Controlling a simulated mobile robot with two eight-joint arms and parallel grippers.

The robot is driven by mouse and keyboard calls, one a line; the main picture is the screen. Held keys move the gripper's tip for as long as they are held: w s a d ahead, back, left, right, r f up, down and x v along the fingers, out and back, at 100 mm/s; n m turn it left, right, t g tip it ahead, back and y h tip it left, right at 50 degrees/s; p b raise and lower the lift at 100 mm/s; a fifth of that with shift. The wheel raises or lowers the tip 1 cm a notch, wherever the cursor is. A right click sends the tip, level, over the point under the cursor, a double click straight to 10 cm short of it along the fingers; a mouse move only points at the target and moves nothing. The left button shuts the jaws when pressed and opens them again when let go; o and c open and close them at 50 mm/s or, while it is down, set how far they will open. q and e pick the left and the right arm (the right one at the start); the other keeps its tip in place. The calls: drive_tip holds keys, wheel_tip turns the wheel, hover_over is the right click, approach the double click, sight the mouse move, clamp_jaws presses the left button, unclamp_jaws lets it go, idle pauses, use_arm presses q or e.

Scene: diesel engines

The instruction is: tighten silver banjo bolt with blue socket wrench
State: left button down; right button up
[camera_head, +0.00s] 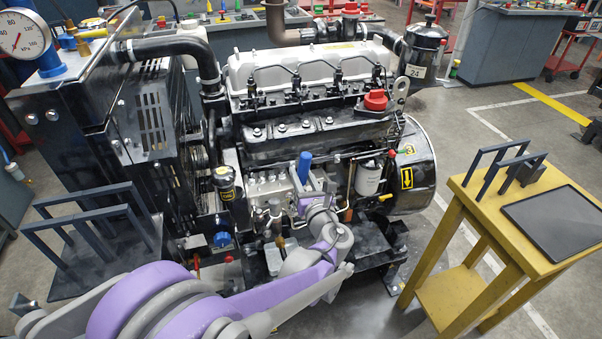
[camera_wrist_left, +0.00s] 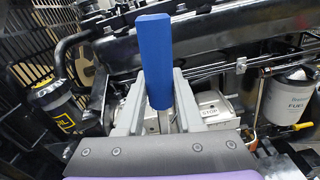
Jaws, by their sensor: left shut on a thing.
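The blue socket wrench (camera_head: 304,167) stands roughly upright in front of the engine block, its blue handle upward. In the left wrist view the blue handle (camera_wrist_left: 156,58) rises between the fingers, with a thin silver shaft below it. My left gripper (camera_head: 309,190) is shut on the wrench; its grey fingers (camera_wrist_left: 158,88) flank the handle's lower part. It is close to the silver injection pump (camera_head: 268,188). The silver banjo bolt cannot be told apart in either view, and the wrench's lower end is hidden. My right gripper is not in view.
The engine (camera_head: 310,75) fills the middle, with a white fuel filter (camera_head: 370,177) right of the wrench and a black-and-yellow-labelled canister (camera_head: 224,182) to its left. A yellow table (camera_head: 480,215) with a black mat (camera_head: 560,222) stands right. Floor is clear between table and engine.

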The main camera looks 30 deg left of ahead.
use_arm(q)
drive_tip(key=shift+s+d, duration=0.1)
drive_tip(key=shift+v, duration=3.35)
